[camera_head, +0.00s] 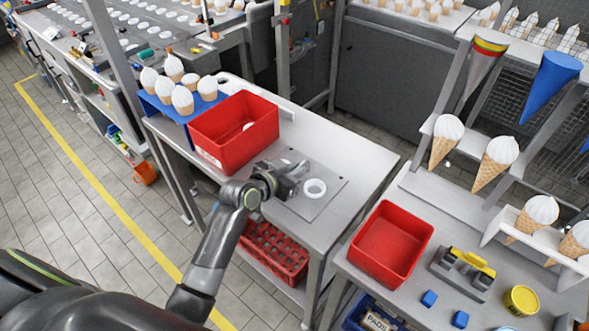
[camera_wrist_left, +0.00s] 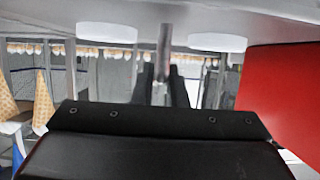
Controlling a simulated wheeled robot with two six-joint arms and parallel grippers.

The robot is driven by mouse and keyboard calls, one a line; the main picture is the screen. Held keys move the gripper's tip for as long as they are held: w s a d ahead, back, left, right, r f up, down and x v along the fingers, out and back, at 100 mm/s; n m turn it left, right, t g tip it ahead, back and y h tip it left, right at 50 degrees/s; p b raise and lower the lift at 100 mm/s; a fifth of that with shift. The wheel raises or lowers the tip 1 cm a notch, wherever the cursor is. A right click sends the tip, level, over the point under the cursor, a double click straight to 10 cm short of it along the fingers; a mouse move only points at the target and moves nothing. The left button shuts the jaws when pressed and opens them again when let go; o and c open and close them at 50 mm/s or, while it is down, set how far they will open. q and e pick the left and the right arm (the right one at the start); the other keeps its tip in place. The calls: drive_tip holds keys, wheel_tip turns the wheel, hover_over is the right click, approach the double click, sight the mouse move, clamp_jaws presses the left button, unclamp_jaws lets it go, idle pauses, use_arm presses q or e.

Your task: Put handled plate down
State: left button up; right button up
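The handled plate (camera_head: 322,206) is a flat grey plate with white round pieces on it, one of them a ring (camera_head: 315,188). It is over the middle table, flat; I cannot tell whether it touches the top. My left gripper (camera_head: 298,174) is at the plate's left side and hides part of it. In the left wrist view, which appears upside down, the plate (camera_wrist_left: 163,16) spans the top with two white pieces. The left fingers (camera_wrist_left: 162,82) stand on both sides of a grey upright handle and seem closed on it. My right gripper is not in view.
A red bin (camera_head: 235,132) and a blue rack (camera_head: 165,108) of cones stand behind the plate on the table (camera_head: 350,150). Another red bin (camera_head: 391,243) sits on the right bench. A red crate (camera_head: 272,252) is under the table. Bare tabletop lies right of the plate.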

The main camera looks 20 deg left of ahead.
use_arm(q)
drive_tip(key=o, duration=0.4)
drive_tip(key=shift+c, duration=0.2)
drive_tip(key=shift+r, duration=0.1)
drive_tip(key=b+v, duration=0.1)
drive_tip(key=v, duration=1.1)
drive_tip(key=shift+r, duration=0.15)
